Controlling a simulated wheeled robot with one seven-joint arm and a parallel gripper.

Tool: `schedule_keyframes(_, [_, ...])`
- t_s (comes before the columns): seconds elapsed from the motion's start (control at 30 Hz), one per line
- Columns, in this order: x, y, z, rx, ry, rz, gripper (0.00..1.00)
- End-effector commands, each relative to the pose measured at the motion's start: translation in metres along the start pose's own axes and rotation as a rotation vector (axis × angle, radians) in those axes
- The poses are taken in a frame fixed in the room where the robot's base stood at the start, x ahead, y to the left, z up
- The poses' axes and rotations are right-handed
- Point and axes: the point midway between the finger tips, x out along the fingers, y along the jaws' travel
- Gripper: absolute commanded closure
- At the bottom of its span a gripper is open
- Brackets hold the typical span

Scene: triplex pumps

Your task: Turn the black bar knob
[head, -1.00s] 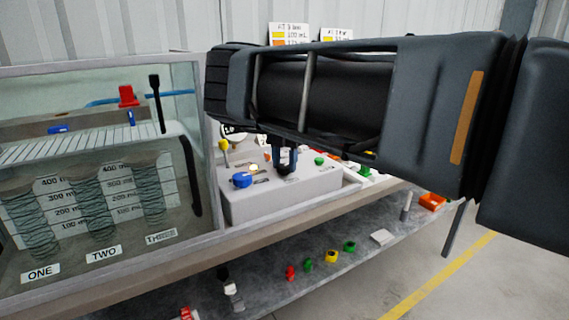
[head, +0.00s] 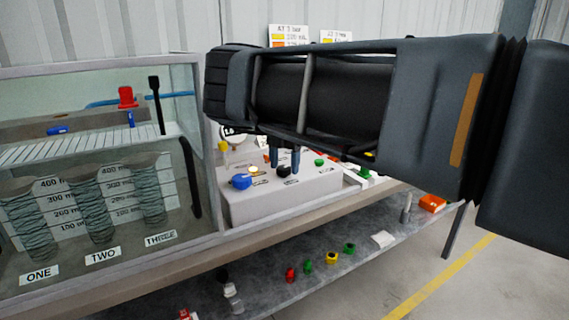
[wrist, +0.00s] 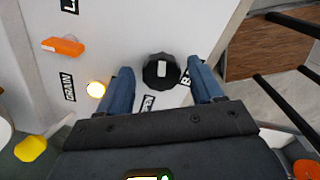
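The black bar knob (head: 284,171) is on top of the grey control box (head: 315,187). In the wrist view the knob (wrist: 161,72) is round and dark, with a pale bar mark pointing roughly up the picture. My gripper (head: 284,158) is open, its two blue fingers pointing down over the knob. In the wrist view my gripper (wrist: 161,76) has one finger on each side of the knob, with gaps between. I cannot tell how far down the fingers reach beside it. Nothing is held.
A glass tank (head: 208,150) stands left. Small coloured parts lie on the lower shelf (head: 330,278).

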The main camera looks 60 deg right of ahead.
Motion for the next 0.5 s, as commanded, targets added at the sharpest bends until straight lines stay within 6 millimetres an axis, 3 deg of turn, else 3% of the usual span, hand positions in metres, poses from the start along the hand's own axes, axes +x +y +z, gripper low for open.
schedule_keyframes(0.3, [-0.001, 0.0, 0.0, 0.0, 0.001, -0.001, 0.29])
schedule_keyframes(0.5, [-0.025, 0.0, 0.0, 0.0, 0.0, 0.001, 0.29])
